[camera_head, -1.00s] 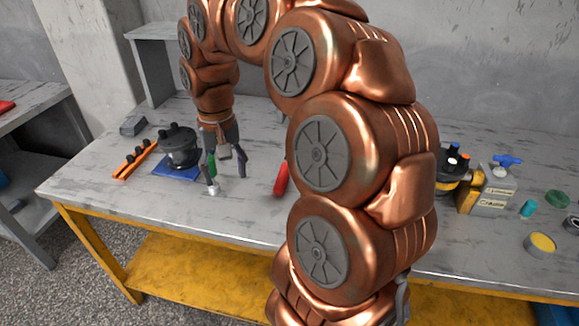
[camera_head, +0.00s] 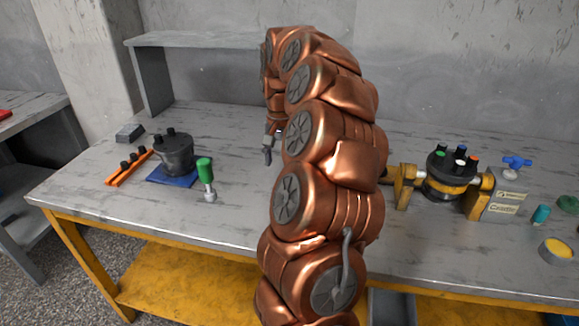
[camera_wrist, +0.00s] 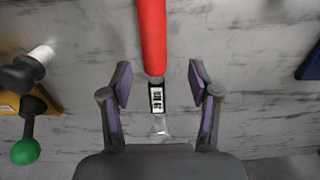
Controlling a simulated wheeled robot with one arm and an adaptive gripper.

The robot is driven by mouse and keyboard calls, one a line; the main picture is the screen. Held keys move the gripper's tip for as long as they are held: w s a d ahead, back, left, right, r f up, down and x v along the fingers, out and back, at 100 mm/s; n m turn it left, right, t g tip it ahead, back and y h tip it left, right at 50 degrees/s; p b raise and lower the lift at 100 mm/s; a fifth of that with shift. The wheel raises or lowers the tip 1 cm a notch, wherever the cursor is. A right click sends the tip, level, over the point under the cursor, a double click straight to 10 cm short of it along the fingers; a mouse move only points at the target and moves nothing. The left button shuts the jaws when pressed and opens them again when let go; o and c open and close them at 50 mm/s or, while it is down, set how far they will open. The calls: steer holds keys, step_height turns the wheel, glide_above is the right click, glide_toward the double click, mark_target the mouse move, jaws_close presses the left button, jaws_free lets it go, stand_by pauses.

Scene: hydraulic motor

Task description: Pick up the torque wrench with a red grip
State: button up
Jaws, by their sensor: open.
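The torque wrench with a red grip (camera_wrist: 152,38) lies on the grey table in the wrist view, its red grip running out of the top edge. A dark section with a white label (camera_wrist: 156,97) and a silver end (camera_wrist: 160,126) follow below the grip. My gripper (camera_wrist: 158,85) is open, with one finger on each side of the wrench around the labelled section and clear gaps on both sides. In the head view, part of my gripper (camera_head: 268,153) shows beside my arm, and my arm hides the wrench.
A dark motor (camera_head: 176,152) sits on a blue mat (camera_head: 172,178), beside an orange rack (camera_head: 128,168) and a green-handled tool (camera_head: 205,171). Right of my arm is a motor in a yellow stand (camera_head: 405,186). A raised shelf (camera_head: 205,39) stands behind. The front middle of the table is bare.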

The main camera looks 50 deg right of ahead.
steer(key=shift+s+d+f, duration=0.1)
steer(key=shift+d+f, duration=0.1)
steer(key=shift+f, duration=1.25)
steer(key=shift+s+d+f, duration=0.1)
steer(key=shift+d+f, duration=0.1)
steer(key=shift+f, duration=1.25)
steer(key=shift+c, duration=0.3)
jaws_close()
